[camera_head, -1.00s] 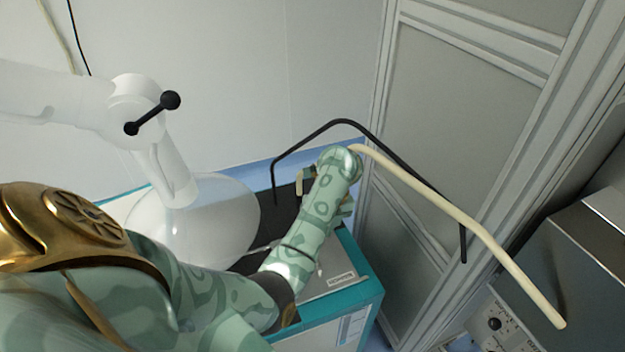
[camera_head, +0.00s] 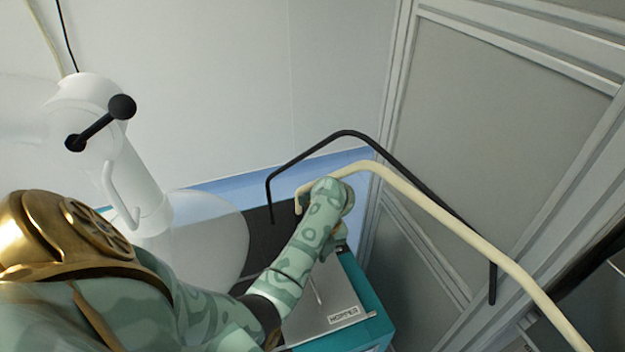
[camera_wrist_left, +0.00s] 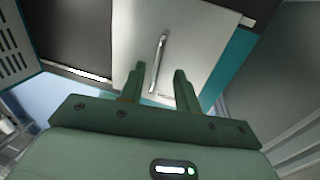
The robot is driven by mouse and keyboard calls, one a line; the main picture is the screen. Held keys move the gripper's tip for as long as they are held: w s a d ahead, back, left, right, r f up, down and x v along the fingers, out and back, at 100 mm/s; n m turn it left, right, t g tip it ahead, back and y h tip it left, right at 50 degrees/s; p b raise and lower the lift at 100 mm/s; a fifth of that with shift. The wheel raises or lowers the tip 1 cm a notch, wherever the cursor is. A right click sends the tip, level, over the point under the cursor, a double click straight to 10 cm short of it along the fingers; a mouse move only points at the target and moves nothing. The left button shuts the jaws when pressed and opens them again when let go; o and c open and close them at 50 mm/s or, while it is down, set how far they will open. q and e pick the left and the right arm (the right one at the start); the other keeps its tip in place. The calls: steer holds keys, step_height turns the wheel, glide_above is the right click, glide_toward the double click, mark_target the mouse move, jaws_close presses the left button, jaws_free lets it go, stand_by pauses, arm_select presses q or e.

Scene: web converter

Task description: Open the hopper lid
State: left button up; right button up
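The hopper lid (camera_head: 338,292) is a flat grey metal panel with a HOPPER label, set in the teal-edged cabinet top. It lies flat and closed in the head view. The lid also fills the upper middle of the left wrist view (camera_wrist_left: 205,42), with a slim bar handle (camera_wrist_left: 158,62) on it. My left gripper (camera_wrist_left: 155,85) is open and empty, its two fingers pointing at the lid on either side of the handle's near end. The handle appears apart from the fingers. In the head view my green left forearm hides most of this gripper. My right gripper is not in view.
A black bent bar (camera_head: 345,133) and a cream bent tube (camera_head: 440,212) arch over the cabinet area. A translucent white machine arm (camera_head: 130,185) with a black knob lever (camera_head: 100,122) stands left. Grey framed panels (camera_head: 490,130) close off the right.

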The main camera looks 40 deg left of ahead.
mark_target(313, 288)
arm_select(q)
steer(key=f, duration=0.2)
steer(key=s+f+b, duration=0.1)
steer(key=f, duration=0.1)
steer(key=shift+a+f, duration=0.15)
steer(key=shift+f, duration=0.1)
steer(key=shift+a+f+b, duration=0.1)
steer(key=shift+f+b, duration=0.25)
steer(key=shift+f, duration=0.05)
